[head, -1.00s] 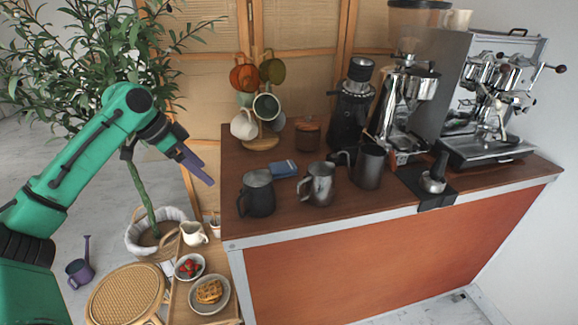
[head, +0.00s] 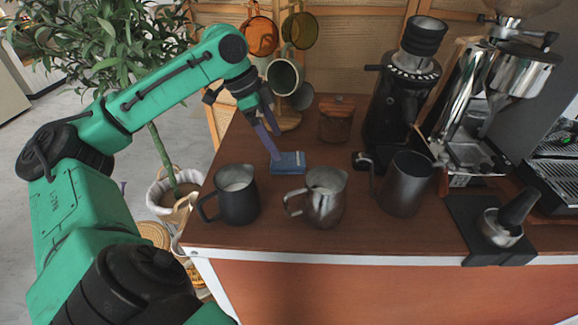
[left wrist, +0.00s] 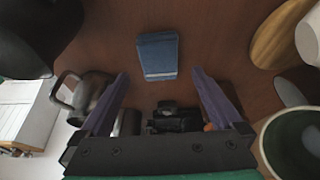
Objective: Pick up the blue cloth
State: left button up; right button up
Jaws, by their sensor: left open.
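The blue cloth (head: 289,163) lies folded flat on the brown counter, behind the dark and silver pitchers. In the left wrist view the cloth (left wrist: 158,55) is a small blue rectangle with a pale stripe, ahead of the fingertips and between their lines. My left gripper (head: 272,140) is above the counter at the cloth's left and back side, pointing down. In the left wrist view its two purple fingers (left wrist: 159,75) are spread apart with nothing between them. My right gripper is not in view.
A dark pitcher (head: 237,194), a silver pitcher (head: 325,196) and a grey pitcher (head: 406,184) stand in front of the cloth. A mug tree with hanging mugs (head: 283,76) and a lidded jar (head: 337,120) stand close behind. A black grinder (head: 402,95) is to the right.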

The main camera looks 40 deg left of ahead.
aim_at(287, 158)
pick_arm(q)
jog(key=x, duration=0.5)
jog(key=shift+w+d+f, duration=0.15)
jog(key=shift+d, duration=0.05)
jog(key=shift+w+f, duration=0.1)
jog(key=shift+f, duration=0.1)
jog(key=shift+c, duration=0.6)
jog(key=c, duration=1.2)
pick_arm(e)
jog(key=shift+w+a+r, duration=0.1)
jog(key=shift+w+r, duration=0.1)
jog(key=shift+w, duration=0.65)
